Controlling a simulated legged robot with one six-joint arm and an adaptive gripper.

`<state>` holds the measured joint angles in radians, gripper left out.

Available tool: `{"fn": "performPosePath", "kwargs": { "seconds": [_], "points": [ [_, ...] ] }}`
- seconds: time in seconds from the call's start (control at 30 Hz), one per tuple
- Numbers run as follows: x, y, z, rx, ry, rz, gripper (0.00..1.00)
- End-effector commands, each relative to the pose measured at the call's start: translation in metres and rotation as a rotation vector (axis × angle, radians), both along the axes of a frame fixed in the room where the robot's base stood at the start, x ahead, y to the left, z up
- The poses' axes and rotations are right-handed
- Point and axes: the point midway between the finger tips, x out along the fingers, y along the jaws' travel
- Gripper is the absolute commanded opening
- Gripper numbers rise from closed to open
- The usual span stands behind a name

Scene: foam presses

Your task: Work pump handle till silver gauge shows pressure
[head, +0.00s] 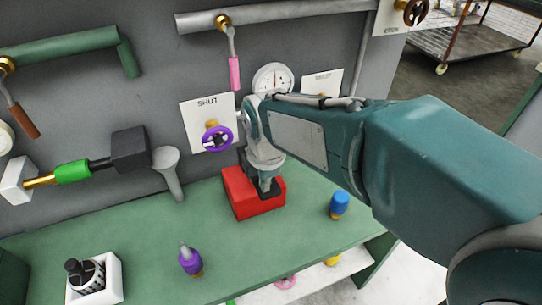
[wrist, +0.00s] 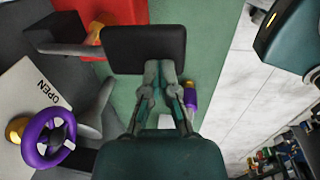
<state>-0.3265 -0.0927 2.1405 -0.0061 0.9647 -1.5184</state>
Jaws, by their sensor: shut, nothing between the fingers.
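The pump has a red base (head: 240,198) on the green bench, and part of it shows in the wrist view (wrist: 84,22). A flat black pad (wrist: 145,45), which looks like its handle or pedal, lies right in front of my fingertips. My gripper (head: 267,184) points down over the red base, shut and empty; in the wrist view its fingertips (wrist: 160,66) meet the pad's lower edge, but I cannot tell if they touch. A round silver-rimmed gauge (head: 272,78) is on the wall behind my arm, partly covered; its reading is too small to tell.
A purple valve wheel (head: 217,138) sits by a sign reading SHUT. Purple (head: 190,261) and blue (head: 339,205) capped items stand on the bench (head: 150,235). A white holder (head: 95,278) is at front left. A green-handled lever (head: 72,171) juts from the wall.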

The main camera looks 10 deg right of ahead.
Motion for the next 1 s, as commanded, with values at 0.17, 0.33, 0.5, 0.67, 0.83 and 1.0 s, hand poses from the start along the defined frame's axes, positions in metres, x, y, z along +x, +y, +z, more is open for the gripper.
{"fn": "performPosePath", "kwargs": {
  "seconds": [0.17, 0.33, 0.5, 0.67, 0.83, 1.0],
  "points": [
    [-0.004, 0.002, 0.041, 0.005, -0.014, -0.004, 0.00],
    [-0.010, 0.004, 0.076, 0.002, -0.016, -0.002, 0.00],
    [-0.016, 0.002, 0.101, 0.001, -0.014, -0.002, 0.00],
    [-0.018, -0.002, 0.111, 0.003, -0.013, -0.004, 0.00],
    [-0.018, -0.004, 0.112, 0.004, -0.012, -0.004, 0.00],
    [-0.018, 0.000, 0.111, 0.002, -0.013, -0.003, 0.00]
  ]
}}
